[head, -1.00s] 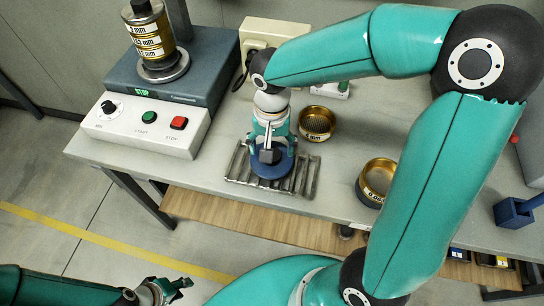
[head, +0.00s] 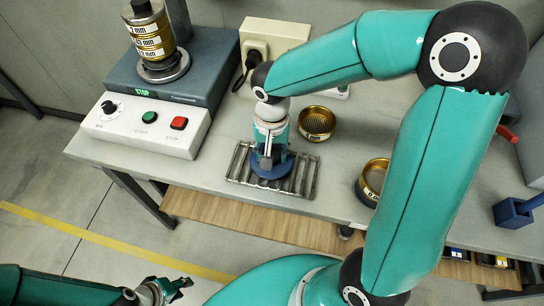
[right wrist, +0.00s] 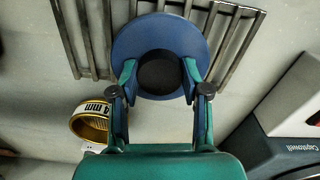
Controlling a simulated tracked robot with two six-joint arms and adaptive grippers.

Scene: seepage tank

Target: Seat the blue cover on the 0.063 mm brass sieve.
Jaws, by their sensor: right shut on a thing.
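The blue cover (head: 272,172), a round disc with a black knob, is at the slatted metal rack. It also shows in the right wrist view (right wrist: 143,32). My right gripper (head: 268,158) is above it, its fingers shut on the knob (right wrist: 160,72). I cannot tell whether the cover touches the bars. A brass sieve (head: 373,183) stands right of the rack; its label is partly hidden by my right arm and only its start, "0.0", is legible. My left gripper (head: 170,287) is open and empty at the bottom left, away from the bench.
The metal rack (head: 305,178) lies under the cover. Another brass sieve (head: 317,121), labelled with "4 mm" in the wrist view (right wrist: 92,120), stands behind it. A sieve stack (head: 151,38) sits on the shaker (head: 145,130) at left. A blue holder (head: 513,213) is at right.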

